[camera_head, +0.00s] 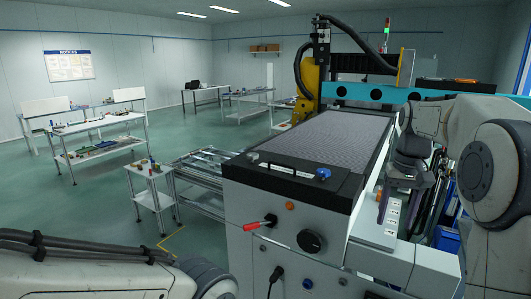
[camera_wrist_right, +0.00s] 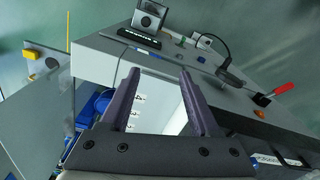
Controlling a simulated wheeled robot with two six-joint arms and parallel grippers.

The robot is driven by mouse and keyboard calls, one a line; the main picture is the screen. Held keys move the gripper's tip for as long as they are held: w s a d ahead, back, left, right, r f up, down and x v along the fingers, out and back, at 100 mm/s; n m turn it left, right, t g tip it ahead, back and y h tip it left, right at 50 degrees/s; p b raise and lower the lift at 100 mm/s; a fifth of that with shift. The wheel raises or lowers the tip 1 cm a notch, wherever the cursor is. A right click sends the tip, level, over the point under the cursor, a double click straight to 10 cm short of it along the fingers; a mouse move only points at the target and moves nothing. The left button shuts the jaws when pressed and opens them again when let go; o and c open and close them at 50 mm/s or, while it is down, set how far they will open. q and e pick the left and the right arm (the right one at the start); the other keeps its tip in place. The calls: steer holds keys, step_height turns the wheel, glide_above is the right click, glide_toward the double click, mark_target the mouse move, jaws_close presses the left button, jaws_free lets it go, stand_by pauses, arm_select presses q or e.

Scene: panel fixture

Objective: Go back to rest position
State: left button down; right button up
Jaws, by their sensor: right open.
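My right gripper (camera_head: 385,207) hangs at the right side of the machine (camera_head: 275,225) in the head view, beside a white strip with dark marks (camera_head: 391,228). In the right wrist view the two purple fingers of this gripper (camera_wrist_right: 157,76) stand apart, with nothing held between them. The marked white strip (camera_wrist_right: 137,108) shows behind and between the fingers. I cannot tell whether a finger touches it. My left arm crosses the bottom left of the head view, and its gripper is out of the picture.
The machine's front has a red-handled lever (camera_head: 260,222) and a black knob (camera_head: 311,241). A blue bin (camera_head: 447,240) stands low at the right. A small white side table (camera_head: 152,190) stands at the left, with open green floor beyond.

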steer(key=s+a+f+n+b, duration=0.2)
steer(key=s+a+f, duration=0.2)
steer(key=a, duration=0.5)
steer(key=s+a+f+n+b, duration=0.3)
steer(key=s+a+f, duration=0.15)
steer(key=a, duration=0.45)
steer(key=s+a+f+n+b, duration=0.2)
steer(key=s+f, duration=0.4)
steer(key=s, duration=0.4)
steer(key=s+a+f+n+b, duration=0.2)
steer(key=s+a+f, duration=0.3)
steer(key=s, duration=0.5)
steer(key=shift+f+n+y, duration=0.4)
steer(key=shift+f+n, duration=0.4)
steer(key=shift+f, duration=0.05)
steer(key=shift+c, duration=1)
